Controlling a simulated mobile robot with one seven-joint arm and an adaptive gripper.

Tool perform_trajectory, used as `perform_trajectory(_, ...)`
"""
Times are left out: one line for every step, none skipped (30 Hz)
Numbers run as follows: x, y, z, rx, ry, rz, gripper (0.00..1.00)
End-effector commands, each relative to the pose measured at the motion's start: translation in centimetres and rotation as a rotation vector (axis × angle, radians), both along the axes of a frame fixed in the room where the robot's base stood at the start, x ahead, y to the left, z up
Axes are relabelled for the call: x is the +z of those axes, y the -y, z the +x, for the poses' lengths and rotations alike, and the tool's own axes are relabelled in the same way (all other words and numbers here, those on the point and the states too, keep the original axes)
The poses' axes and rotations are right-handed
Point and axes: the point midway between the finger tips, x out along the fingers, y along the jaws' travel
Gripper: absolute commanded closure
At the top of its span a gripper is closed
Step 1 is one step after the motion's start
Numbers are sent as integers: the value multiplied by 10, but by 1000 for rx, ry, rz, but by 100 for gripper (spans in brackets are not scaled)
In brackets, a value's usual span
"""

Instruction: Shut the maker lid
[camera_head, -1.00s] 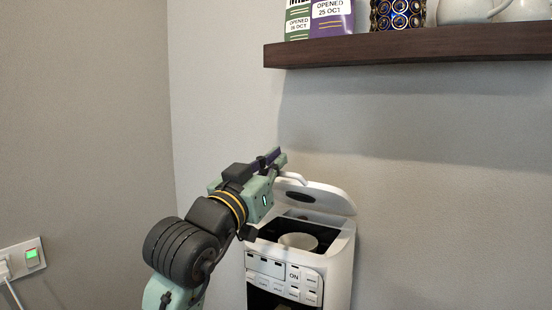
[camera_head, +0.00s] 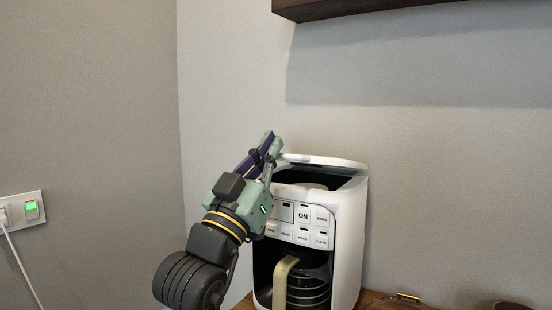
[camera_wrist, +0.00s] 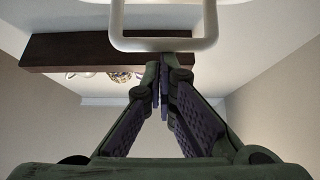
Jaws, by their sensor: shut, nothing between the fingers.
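The white coffee maker (camera_head: 345,225) stands on a wooden surface at the right of the head view. Its lid (camera_head: 335,162) is partly lowered, tilted above the open top, with a dark gap below it. My gripper (camera_head: 272,143) is shut and empty, beside the lid's front left edge; I cannot tell whether it touches. In the wrist view the shut fingertips (camera_wrist: 162,72) point up just under a white looped handle (camera_wrist: 164,43) on the lid's edge.
A carafe with a beige handle (camera_head: 280,283) sits inside the maker. A dark wooden shelf (camera_head: 350,8) is on the wall above. A wall socket (camera_head: 22,210) with a plugged cable is at the left.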

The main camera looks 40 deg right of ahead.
Motion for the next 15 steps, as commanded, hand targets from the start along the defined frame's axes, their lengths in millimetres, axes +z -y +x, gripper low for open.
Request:
perform_trajectory(-22, -1, 0, -2, 8, -25, 100)
perform_trajectory(-26, -1, -1, -2, 14, -41, 100)
perform_trajectory(-32, -2, -1, -3, 23, -61, 100)
perform_trajectory(-36, -3, -2, -3, 29, -75, 100)
perform_trajectory(-39, -3, -2, -2, 34, -88, 100)
perform_trajectory(-44, -4, -1, -2, 41, -105, 100)
perform_trajectory(-47, -5, -2, -1, 46, -112, 100)
perform_trajectory(-49, -6, -2, 1, 47, -111, 100)
perform_trajectory(-53, -6, -2, 1, 46, -109, 100)
perform_trajectory(-56, -6, -3, 0, 45, -108, 100)
perform_trajectory(-58, -6, -3, 0, 45, -108, 100)
perform_trajectory(-61, -6, -3, -1, 45, -108, 100)
perform_trajectory(-63, -6, -3, -1, 45, -108, 100)
perform_trajectory(-65, -6, -3, -1, 45, -107, 100)
perform_trajectory(-67, -6, -3, -1, 45, -107, 100)
